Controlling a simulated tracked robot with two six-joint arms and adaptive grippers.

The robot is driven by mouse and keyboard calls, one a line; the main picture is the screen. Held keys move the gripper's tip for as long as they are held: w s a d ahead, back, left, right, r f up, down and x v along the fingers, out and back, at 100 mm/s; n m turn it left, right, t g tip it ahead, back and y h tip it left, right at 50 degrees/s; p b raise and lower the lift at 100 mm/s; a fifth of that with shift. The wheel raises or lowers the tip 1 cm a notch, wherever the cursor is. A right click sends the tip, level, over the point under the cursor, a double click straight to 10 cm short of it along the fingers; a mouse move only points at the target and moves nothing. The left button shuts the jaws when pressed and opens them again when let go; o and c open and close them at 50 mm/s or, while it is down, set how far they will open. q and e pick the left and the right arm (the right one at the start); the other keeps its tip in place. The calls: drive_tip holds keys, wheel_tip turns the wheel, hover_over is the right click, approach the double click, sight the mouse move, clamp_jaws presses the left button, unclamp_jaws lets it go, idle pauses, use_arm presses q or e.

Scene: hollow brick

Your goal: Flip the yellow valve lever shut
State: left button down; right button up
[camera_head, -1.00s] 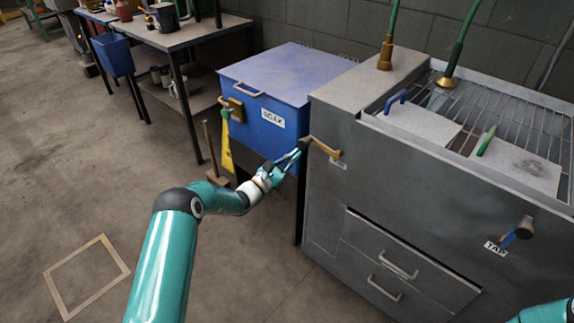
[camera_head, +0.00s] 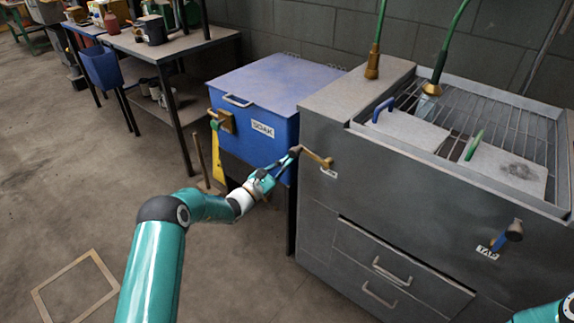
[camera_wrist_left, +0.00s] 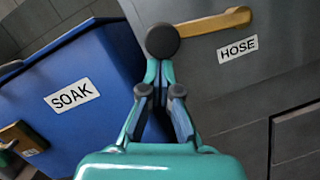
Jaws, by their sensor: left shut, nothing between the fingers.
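The yellow-brass valve lever (camera_head: 318,159) sits on the grey cabinet front above the HOSE label and points left, nearly level. It also shows in the left wrist view (camera_wrist_left: 215,29), with a dark round knob (camera_wrist_left: 162,40) at its left end. My left gripper (camera_head: 291,156) is shut and empty, with its fingertips at this knob. In the left wrist view the fingers (camera_wrist_left: 160,72) meet just below the knob, which hides their tips. I cannot tell whether they touch it. Only a bit of my right arm shows at the lower right; its gripper is out of view.
A blue SOAK box (camera_head: 250,125) with a brass-and-green valve (camera_head: 222,121) stands left of the cabinet (camera_head: 350,200). A blue TAP lever (camera_head: 499,242) is further right. Drawer handles (camera_head: 378,296) stick out below.

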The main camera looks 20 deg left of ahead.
use_arm(q)
drive_tip(key=shift+r+m, duration=0.4)
drive_tip(key=shift+r+m+g+h+b, duration=0.4)
drive_tip(key=shift+r+m+b, duration=0.6)
drive_tip(key=shift+m+b, duration=0.25)
drive_tip(key=s+d+r+m+g+b, duration=0.2)
drive_tip(key=d+r+m+b, duration=0.5)
drive_tip(key=m+b, duration=0.6)
drive_tip(key=shift+s+d+r+m+g+b, duration=0.2)
drive_tip(key=shift+s+r+m+g+b, duration=0.15)
drive_tip(key=shift+r+g+b, duration=0.45)
drive_tip(key=shift+d+r, duration=0.15)
